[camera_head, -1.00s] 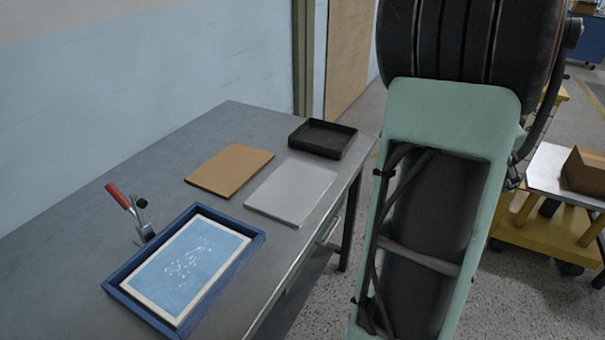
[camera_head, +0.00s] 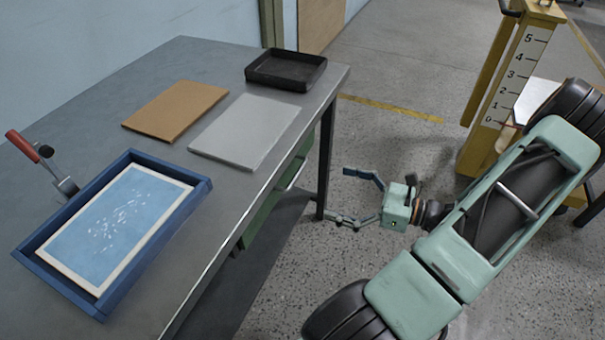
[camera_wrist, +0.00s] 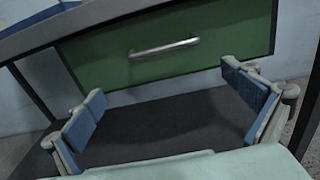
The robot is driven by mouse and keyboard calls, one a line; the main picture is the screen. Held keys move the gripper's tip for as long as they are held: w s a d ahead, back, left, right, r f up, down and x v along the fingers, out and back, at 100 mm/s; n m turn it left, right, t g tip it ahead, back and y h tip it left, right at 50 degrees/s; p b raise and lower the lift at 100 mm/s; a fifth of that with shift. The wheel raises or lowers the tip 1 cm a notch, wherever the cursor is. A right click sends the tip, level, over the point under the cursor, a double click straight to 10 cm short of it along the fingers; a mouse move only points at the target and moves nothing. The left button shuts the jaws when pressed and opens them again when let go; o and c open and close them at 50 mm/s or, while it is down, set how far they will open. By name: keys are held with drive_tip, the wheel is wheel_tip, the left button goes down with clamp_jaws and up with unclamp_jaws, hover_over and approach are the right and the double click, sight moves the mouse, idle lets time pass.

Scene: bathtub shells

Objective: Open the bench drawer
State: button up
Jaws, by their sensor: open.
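The bench drawer has a green front that shows under the bench top in the head view (camera_head: 262,222) and fills the upper middle of the wrist view (camera_wrist: 112,62). A bar handle (camera_wrist: 164,48) sits on the drawer front. The drawer looks shut. My gripper (camera_head: 352,198) is beside the bench's right end, low, with its fingers pointing towards the bench. In the wrist view my gripper (camera_wrist: 168,112) is open and empty, its blue pads wide apart. The handle lies ahead of and above the space between the fingers, apart from them.
The bench top (camera_head: 215,60) carries a blue-framed tray (camera_head: 195,205), a red-handled clamp (camera_head: 24,146), a brown board (camera_head: 175,109), a grey plate (camera_head: 245,130) and a black tray (camera_head: 286,70). A bench leg (camera_head: 325,160) stands near my gripper. A yellow numbered post (camera_head: 505,90) stands at right.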

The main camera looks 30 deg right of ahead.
sight(298, 172)
drive_tip(key=shift+t, duration=0.4)
drive_tip(key=x, duration=0.3)
drive_tip(key=b+x, duration=0.1)
drive_tip(key=x, duration=0.3)
drive_tip(key=b+x, duration=0.1)
drive_tip(key=x, duration=0.3)
drive_tip(key=shift+w+d+r, duration=0.2)
drive_tip(key=shift+d+r, duration=0.1)
